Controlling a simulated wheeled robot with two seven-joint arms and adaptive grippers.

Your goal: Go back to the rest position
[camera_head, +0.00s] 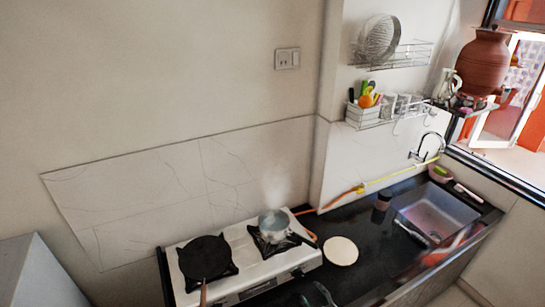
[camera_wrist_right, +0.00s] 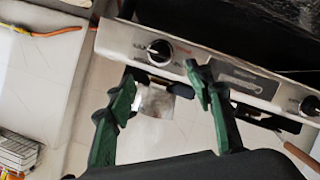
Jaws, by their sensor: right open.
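My right gripper (camera_head: 318,296) shows at the bottom edge of the head view, below and to the right of the stove. In the right wrist view its two green fingers (camera_wrist_right: 160,84) are spread apart and hold nothing. They lie in front of the stove's front panel (camera_wrist_right: 200,65) with its knobs. A small greyish patch shows between the fingers, and I cannot tell what it is. My left gripper is not in view.
A white two-burner stove (camera_head: 227,245) carries a black pan (camera_head: 205,258) and a steaming pot (camera_head: 272,222). A round white board (camera_head: 341,251) lies on the black counter (camera_head: 358,227). The sink (camera_head: 435,215) and a clay waterpot (camera_head: 482,64) are at the right.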

